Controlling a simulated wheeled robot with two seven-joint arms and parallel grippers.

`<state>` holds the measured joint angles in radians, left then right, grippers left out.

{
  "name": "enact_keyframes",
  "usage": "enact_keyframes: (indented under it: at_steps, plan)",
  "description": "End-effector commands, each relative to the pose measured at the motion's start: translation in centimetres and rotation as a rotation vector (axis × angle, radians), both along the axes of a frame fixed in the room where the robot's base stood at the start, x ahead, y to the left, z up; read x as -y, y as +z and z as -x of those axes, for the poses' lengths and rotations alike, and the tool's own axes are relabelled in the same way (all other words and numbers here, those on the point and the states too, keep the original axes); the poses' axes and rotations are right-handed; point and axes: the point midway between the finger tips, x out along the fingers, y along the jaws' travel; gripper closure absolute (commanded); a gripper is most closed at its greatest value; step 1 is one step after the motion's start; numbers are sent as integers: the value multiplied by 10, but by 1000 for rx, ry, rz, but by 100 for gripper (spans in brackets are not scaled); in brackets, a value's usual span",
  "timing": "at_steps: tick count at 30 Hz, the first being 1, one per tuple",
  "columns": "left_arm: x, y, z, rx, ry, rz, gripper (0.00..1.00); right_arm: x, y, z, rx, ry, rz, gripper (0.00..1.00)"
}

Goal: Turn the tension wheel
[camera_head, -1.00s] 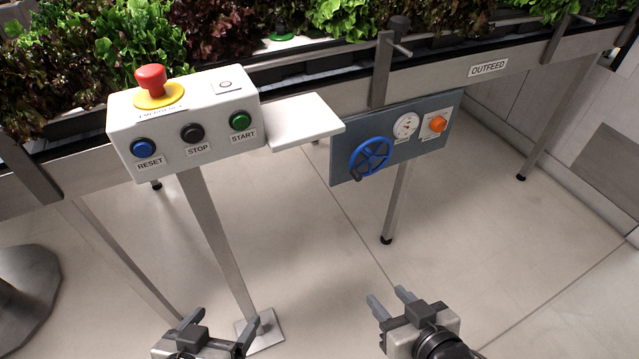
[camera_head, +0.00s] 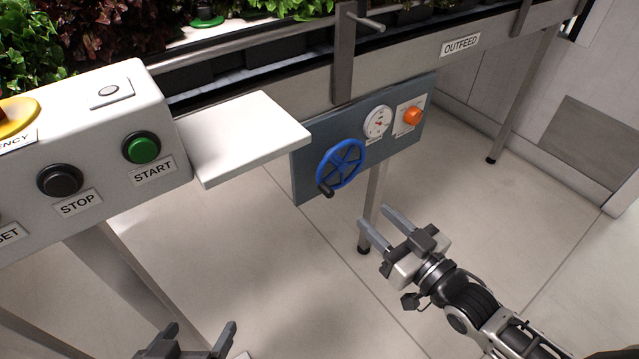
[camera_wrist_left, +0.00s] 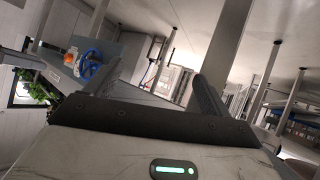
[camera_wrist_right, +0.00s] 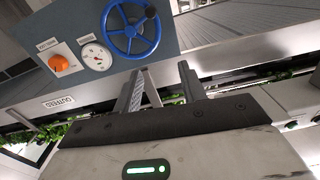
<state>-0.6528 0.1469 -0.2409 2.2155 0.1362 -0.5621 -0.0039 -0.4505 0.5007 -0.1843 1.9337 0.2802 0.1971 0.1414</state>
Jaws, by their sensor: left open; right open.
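The blue tension wheel (camera_head: 340,164) with a dark crank knob (camera_head: 325,190) is mounted on a grey-blue panel (camera_head: 305,185) under the conveyor. The wheel also shows ahead of the fingers in the right wrist view (camera_wrist_right: 131,28). My left gripper (camera_head: 200,335) is open and empty at the bottom edge, and the wheel shows small in the left wrist view (camera_wrist_left: 90,63).
A control box (camera_head: 110,160) with START and STOP buttons stands at the left. A white shelf (camera_head: 245,140) juts out between it and the wheel panel. A conveyor leg (camera_head: 372,205) stands below the panel. The floor in front is clear.

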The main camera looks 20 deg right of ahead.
Motion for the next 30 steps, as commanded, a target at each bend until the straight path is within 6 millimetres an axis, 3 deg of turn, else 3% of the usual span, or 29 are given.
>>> enact_keyframes:
  at_steps: [1,8,12,17,25,30]
  plan:
    - [2,-17,-1,-10,-7,1,18,0,-15,0,-1,0,-1,59]
    - [10,-53,-3,-52,-37,3,18,0,-44,0,-1,0,-1,59]
    - [13,-68,-5,-73,-52,5,18,0,-56,0,-1,0,0,59]
    - [15,-73,-5,-84,-59,6,18,-3,-58,-7,1,-1,0,59]
    - [18,-88,-6,-109,-71,7,18,-20,-56,-54,4,0,-3,59]
    - [20,-85,-8,-74,-74,17,18,-32,-57,-89,3,0,-2,59]
